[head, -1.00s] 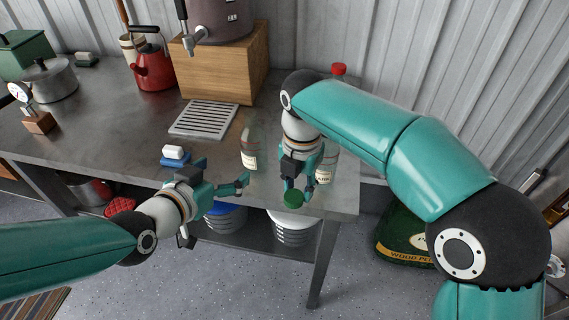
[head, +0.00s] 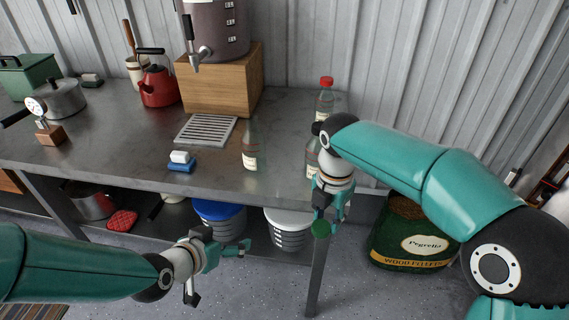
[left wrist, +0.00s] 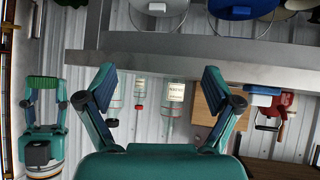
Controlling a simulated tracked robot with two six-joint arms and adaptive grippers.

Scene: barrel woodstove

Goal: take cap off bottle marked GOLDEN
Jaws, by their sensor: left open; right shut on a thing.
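A green cap (head: 321,229) is in my right gripper (head: 322,218), which is shut on it in front of the table's right front corner; it also shows in the left wrist view (left wrist: 42,84). A clear bottle (head: 250,150) with a pale label stands near the front edge, with no cap visible on its neck. A second bottle (head: 312,157) is partly hidden behind my right arm, its top covered. A third bottle (head: 325,100), with a red cap, stands behind. I cannot read the labels. My left gripper (head: 238,248) is open and empty, below and in front of the table edge.
A blue-and-white block (head: 181,162) and a slotted metal tray (head: 190,131) lie on the table (head: 110,130). An urn stands on a wooden box (head: 225,85). Two buckets (head: 219,222) (head: 288,232) are below. A pellet bag (head: 410,240) stands at right.

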